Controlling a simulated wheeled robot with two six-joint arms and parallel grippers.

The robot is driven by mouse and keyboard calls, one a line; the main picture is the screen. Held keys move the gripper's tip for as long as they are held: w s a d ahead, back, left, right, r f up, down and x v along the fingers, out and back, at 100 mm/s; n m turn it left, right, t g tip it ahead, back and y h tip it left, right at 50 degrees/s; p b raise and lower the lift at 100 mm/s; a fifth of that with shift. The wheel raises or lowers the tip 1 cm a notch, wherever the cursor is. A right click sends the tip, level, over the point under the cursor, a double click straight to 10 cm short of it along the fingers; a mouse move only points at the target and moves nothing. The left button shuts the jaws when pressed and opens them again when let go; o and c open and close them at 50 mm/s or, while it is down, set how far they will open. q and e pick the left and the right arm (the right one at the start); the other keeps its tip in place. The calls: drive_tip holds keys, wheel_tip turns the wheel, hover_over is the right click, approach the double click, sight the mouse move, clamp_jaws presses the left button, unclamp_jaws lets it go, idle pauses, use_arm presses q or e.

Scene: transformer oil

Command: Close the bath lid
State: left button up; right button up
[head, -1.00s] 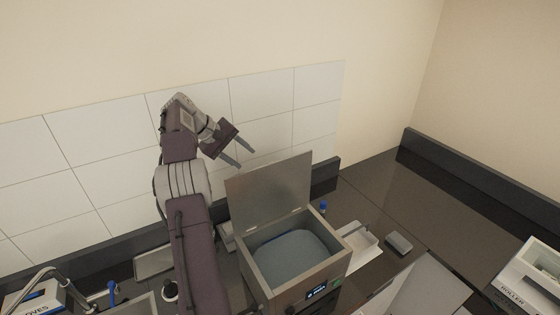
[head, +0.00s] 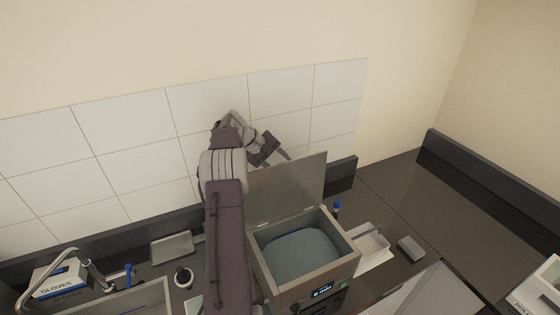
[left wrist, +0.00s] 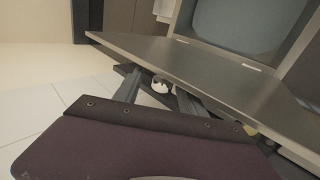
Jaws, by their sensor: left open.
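The bath (head: 318,290) is a metal box with a lit display on its front, standing on the dark counter. Its grey lid (head: 291,187) stands open and upright at the back edge, and bluish-grey liquid or filling shows inside. My left gripper (head: 283,157) is open and empty, just behind and above the top edge of the lid. In the left wrist view the lid (left wrist: 215,72) crosses the picture close beyond the open fingers (left wrist: 160,97); I cannot tell whether they touch it. My right gripper is not in view.
A white tray (head: 371,247) and a grey block (head: 411,248) lie right of the bath. A blue-capped bottle (head: 336,209) stands behind them. A glove box (head: 58,281) and a tap (head: 84,262) are at left. The tiled wall (head: 130,155) is close behind the lid.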

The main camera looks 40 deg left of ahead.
use_arm(q)
drive_tip(key=shift+s+a, duration=0.1)
drive_tip(key=shift+s, duration=0.3)
drive_tip(key=c, duration=0.3)
clamp_jaws()
drive_tip(key=shift+f, duration=0.15)
idle(0.6)
